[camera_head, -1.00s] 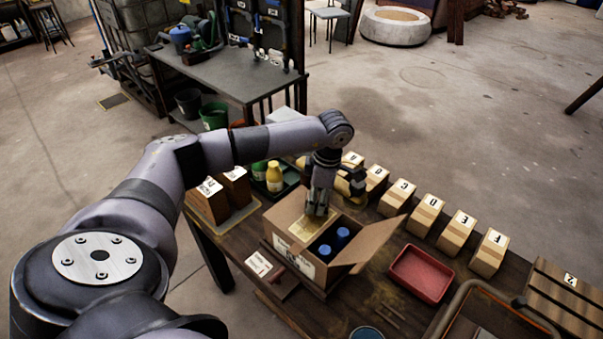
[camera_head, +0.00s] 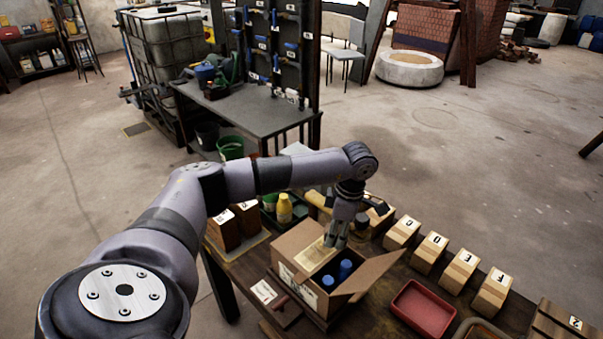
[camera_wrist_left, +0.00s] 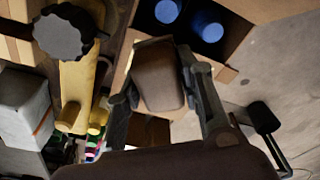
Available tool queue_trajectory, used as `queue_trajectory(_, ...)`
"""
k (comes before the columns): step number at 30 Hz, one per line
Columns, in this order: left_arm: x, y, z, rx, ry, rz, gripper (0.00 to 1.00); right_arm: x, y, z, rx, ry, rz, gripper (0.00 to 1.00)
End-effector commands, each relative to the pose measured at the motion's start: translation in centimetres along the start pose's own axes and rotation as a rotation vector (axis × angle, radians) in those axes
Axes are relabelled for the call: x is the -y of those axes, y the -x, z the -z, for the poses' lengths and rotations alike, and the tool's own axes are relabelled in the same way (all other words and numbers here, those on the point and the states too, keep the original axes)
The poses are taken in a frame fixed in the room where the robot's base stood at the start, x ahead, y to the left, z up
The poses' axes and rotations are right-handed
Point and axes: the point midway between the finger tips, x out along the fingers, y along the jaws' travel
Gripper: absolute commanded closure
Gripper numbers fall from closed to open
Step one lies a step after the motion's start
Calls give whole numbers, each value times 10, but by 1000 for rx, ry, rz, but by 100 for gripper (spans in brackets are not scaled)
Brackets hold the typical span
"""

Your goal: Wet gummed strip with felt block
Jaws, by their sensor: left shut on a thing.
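My left gripper (camera_head: 336,240) is over the back edge of an open cardboard box (camera_head: 292,282). In the left wrist view my left gripper (camera_wrist_left: 160,88) is shut on a brown-grey block (camera_wrist_left: 157,78), which looks like the felt block. A tan panel (camera_head: 314,258) lies at the left of the box opening; I cannot tell whether it is the gummed strip. A yellow device with a dark round knob (camera_wrist_left: 62,35) shows at the left of the wrist view and may be a tape dispenser. My right gripper is not in view.
Two blue-capped bottles (camera_head: 325,282) stand inside the box. A red tray (camera_head: 422,306) lies to its right. Several lettered cartons (camera_head: 430,250) line the far edge. Brown blocks (camera_head: 224,231) and a yellow bottle (camera_head: 284,208) stand at the left back.

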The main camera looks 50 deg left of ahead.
Motion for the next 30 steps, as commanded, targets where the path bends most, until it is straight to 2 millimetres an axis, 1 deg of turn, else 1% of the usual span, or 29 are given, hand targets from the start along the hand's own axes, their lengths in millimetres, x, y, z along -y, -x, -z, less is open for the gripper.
queue_trajectory(1, -1, 8, 1, 1, 0, -1, 88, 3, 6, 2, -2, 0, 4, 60)
queue_trajectory(5, -2, 20, 4, 2, 3, 0, 88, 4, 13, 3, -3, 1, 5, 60)
queue_trajectory(9, -3, 31, 7, 2, 6, 0, 88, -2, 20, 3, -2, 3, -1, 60)
queue_trajectory(12, -3, 36, 9, 1, 7, 0, 88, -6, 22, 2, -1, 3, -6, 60)
queue_trajectory(17, -3, 36, 9, 1, 8, 0, 88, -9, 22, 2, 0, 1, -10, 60)
queue_trajectory(30, -3, 36, 9, 1, 7, 0, 88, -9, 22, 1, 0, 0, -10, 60)
